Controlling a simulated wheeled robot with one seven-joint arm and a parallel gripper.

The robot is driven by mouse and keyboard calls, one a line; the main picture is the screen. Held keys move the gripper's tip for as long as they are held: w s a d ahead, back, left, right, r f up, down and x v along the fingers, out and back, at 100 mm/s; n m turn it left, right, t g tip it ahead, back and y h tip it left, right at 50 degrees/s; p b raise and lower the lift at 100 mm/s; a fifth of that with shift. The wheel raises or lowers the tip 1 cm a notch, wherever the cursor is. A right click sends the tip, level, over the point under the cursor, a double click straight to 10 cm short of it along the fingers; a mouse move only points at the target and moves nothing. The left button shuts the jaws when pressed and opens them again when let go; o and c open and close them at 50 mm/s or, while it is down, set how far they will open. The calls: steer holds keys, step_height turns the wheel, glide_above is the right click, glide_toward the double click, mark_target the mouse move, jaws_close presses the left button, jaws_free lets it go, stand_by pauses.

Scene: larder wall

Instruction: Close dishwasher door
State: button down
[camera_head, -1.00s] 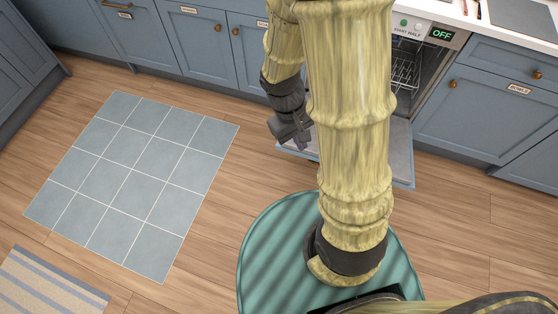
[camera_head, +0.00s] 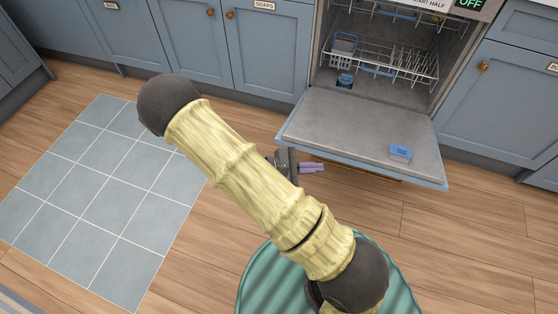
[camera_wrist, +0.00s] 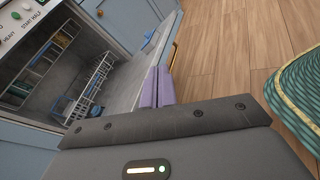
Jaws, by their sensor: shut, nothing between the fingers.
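The dishwasher door (camera_head: 345,130) is folded down open, with its inner face up, and it also shows in the wrist view (camera_wrist: 135,80). The dishwasher (camera_head: 395,60) stands open behind it with its racks inside. My gripper (camera_head: 318,167) has its purple fingers together and empty. In the head view it is just in front of the door's front edge, toward the left half. In the wrist view the fingers (camera_wrist: 157,88) overlap the door's edge; I cannot tell whether they touch it. My arm hides part of the floor left of the door.
A wire rack (camera_head: 395,65) sits inside the dishwasher. A small blue block-like item (camera_head: 400,152) lies on the door's inner face. Blue cabinets (camera_head: 270,50) line the wall on both sides. The wooden floor (camera_head: 440,230) in front is clear, with a blue tiled patch (camera_head: 90,200) at left.

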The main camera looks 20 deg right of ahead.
steer(key=w+a+f+n+t+y+b, duration=0.1)
steer(key=w+a+f+n+t+b, duration=0.2)
steer(key=f+n+t+b, duration=0.2)
steer(key=w+a+f+n+t+b, duration=0.4)
steer(key=f+n+t+b, duration=0.2)
steer(key=f, duration=0.5)
steer(key=w+a+f+n+t+y+b, duration=0.1)
steer(key=w+a+f+n+t+b, duration=0.2)
steer(key=f+n+t+b, duration=0.2)
step_height(320, 180, down, 3)
steer(key=t+b, duration=0.2)
steer(key=t, duration=0.2)
steer(key=shift+w+a+n+t+y+b, duration=0.25)
steer(key=shift+w+n+t+y+b, duration=0.05)
steer(key=shift+w+b, duration=0.1)
steer(key=shift+w+d, duration=0.1)
steer(key=s+r+b+x, duration=0.1)
steer(key=r+x, duration=0.1)
steer(key=x, duration=1)
steer(key=shift+w+r, duration=0.2)
steer(key=shift+r, duration=0.25)
steer(key=shift+a+r, duration=0.15)
steer(key=shift+a, duration=0.1)
